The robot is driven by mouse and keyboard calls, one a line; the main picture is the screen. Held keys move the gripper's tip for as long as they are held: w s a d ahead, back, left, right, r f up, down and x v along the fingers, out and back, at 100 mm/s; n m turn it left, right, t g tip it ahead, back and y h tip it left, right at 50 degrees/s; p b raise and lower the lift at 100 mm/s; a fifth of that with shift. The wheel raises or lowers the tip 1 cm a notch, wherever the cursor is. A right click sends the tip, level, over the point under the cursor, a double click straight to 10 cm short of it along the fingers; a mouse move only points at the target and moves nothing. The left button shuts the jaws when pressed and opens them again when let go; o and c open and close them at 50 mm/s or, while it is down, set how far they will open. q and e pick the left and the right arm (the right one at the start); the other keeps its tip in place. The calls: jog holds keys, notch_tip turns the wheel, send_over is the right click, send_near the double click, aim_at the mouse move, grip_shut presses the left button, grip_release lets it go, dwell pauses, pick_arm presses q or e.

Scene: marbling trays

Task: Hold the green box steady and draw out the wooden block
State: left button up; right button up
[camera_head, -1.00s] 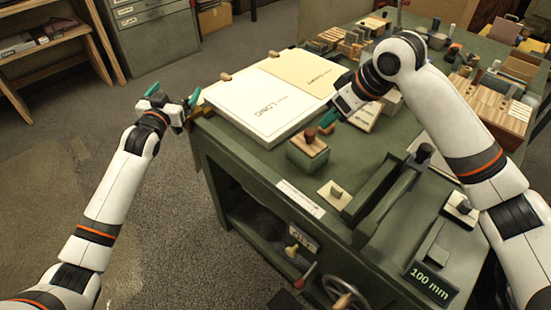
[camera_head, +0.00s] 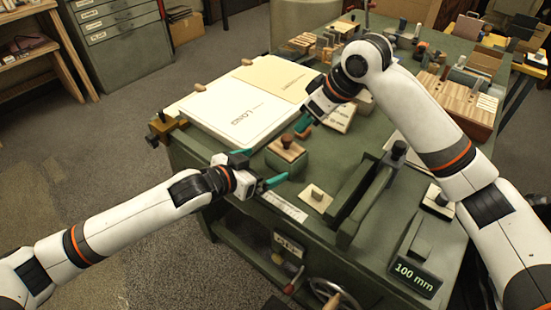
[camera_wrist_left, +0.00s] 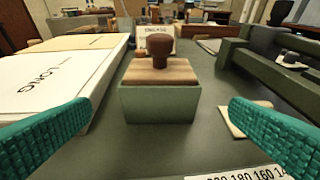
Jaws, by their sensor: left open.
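The green box (camera_head: 281,164) stands on the bench near its front edge. The wooden block (camera_head: 287,150) sits in its top, with a dark brown knob upward. In the left wrist view the box (camera_wrist_left: 158,104) is straight ahead, with the block (camera_wrist_left: 160,71) above its rim. My left gripper (camera_head: 260,170) is open, its teal fingers spread wide on the near side of the box, apart from it. My right gripper (camera_head: 304,123) points down just behind the box, near the knob; whether its fingers are apart is unclear.
A white board marked LONG (camera_head: 235,112) lies left of the box. A small pale plate with a peg (camera_head: 315,198) and a green press-like frame (camera_head: 365,195) stand to the right. A ruler strip (camera_head: 284,207) runs along the front edge.

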aim_at(286, 156)
pick_arm(q)
jog(key=x, duration=1)
jog(key=shift+r, duration=0.1)
jog(key=c, duration=1)
